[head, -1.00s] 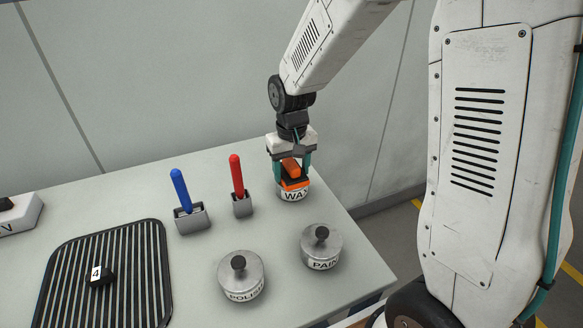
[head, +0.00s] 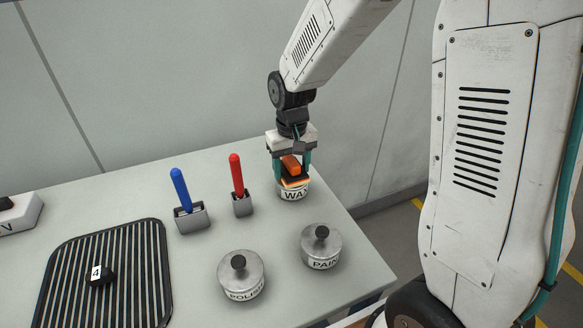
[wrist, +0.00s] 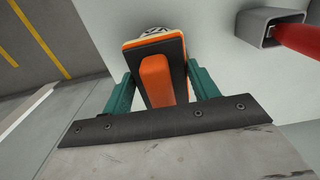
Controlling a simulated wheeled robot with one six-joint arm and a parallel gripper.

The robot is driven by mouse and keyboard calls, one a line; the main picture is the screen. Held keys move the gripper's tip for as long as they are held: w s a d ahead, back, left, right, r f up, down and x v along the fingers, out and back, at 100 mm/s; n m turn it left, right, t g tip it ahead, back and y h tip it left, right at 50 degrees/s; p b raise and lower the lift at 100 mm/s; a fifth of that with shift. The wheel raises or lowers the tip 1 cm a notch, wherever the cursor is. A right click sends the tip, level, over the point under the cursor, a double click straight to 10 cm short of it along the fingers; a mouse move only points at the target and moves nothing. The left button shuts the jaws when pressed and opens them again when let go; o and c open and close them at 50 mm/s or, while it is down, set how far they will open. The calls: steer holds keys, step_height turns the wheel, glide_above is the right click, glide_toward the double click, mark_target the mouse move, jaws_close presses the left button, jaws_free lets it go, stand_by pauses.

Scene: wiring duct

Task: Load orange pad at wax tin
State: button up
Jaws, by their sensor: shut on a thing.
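The wax tin (head: 294,194) stands at the back right of the table, its label partly visible. The orange pad (head: 291,165) has an orange handle on a dark backing with an orange lower layer. My gripper (head: 292,172) is shut on the pad and holds it right over the wax tin. The pad's underside is at the tin's top; whether it touches the contents is hidden. In the wrist view the pad (wrist: 156,75) sits between the green fingers, and a bit of the tin (wrist: 150,32) shows beyond it.
A red-handled tool (head: 237,175) and a blue-handled tool (head: 181,190) stand in grey holders to the left. Lidded polish (head: 241,277) and paint (head: 321,250) tins stand in front.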

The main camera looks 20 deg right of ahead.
mark_target(292, 160)
steer(key=shift+r, duration=3.2)
